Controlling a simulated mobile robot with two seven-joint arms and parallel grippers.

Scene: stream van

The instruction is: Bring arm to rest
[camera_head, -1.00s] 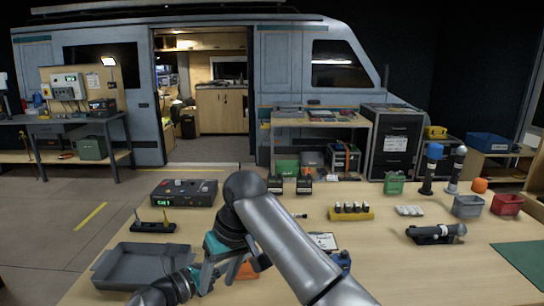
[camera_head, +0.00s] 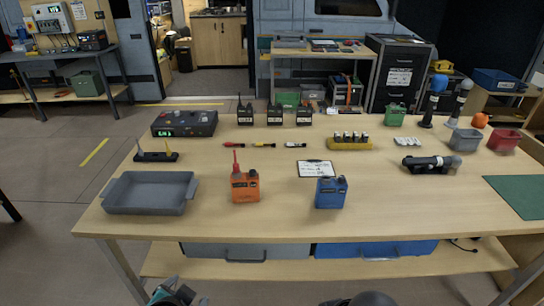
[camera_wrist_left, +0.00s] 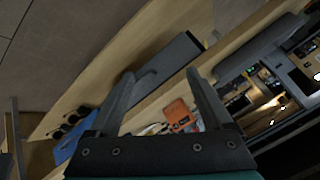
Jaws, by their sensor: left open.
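My left gripper (camera_wrist_left: 160,74) is open in the left wrist view, with nothing between its fingers. In the head view only teal and dark parts of my arm show at the bottom edge, in front of the table and off its top. The wooden table (camera_head: 430,215) is free of my arms. An orange canister (camera_head: 245,187) with a red spout stands upright on it, and a blue canister (camera_head: 331,192) stands to its right. An orange thing (camera_wrist_left: 179,113) also shows beyond the fingers in the left wrist view. My right gripper is not in view.
A grey tray (camera_head: 150,207) sits at the table's left. A clipboard (camera_head: 316,168), small tools and a yellow rack (camera_head: 350,144) lie behind the canisters. A shelf with grey and blue drawers (camera_head: 375,249) is under the tabletop. The table's front right is mostly clear.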

